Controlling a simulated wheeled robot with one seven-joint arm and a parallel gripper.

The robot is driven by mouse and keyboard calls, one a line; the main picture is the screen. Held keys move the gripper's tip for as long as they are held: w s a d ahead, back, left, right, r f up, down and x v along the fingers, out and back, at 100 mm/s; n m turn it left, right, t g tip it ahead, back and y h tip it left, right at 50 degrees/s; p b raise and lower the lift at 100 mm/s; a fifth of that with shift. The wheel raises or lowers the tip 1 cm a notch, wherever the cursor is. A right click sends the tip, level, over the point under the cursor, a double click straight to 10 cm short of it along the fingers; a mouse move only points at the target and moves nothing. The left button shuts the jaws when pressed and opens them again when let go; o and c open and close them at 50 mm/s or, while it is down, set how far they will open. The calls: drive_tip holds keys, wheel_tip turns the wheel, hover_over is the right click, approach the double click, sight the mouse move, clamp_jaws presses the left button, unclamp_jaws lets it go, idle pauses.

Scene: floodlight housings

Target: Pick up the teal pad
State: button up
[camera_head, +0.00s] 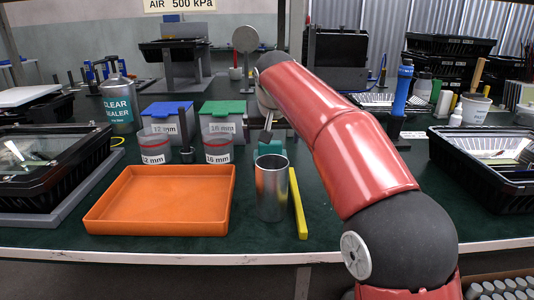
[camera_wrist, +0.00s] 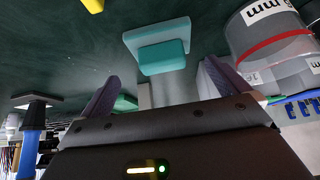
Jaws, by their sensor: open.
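The teal pad (camera_wrist: 162,57) lies on the dark green bench top, in the upper middle of the wrist view. It looks like a thick block with a wider, flatter part against it. In the head view the teal pad (camera_head: 270,146) shows behind the metal cylinder (camera_head: 271,190), which partly hides it. My gripper (camera_wrist: 162,72) is open, its two dark fingers apart on either side of the pad's line in the wrist view. Nothing is between the fingers. In the head view my gripper (camera_head: 267,128) is just above the pad, partly hidden by my arm.
Clear cups, one marked 16 mm (camera_head: 217,144) and one marked 12 mm (camera_head: 154,147), stand left of the pad. A blue bottle (camera_head: 402,90) stands to the right.

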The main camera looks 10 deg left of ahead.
sight(270, 146)
drive_tip(key=x, duration=0.6)
drive_tip(key=shift+a, duration=0.25)
drive_tip(key=shift+r, duration=0.1)
drive_tip(key=c, duration=0.9)
wheel_tip(270, 146, up, 10)
drive_tip(key=p, duration=0.4)
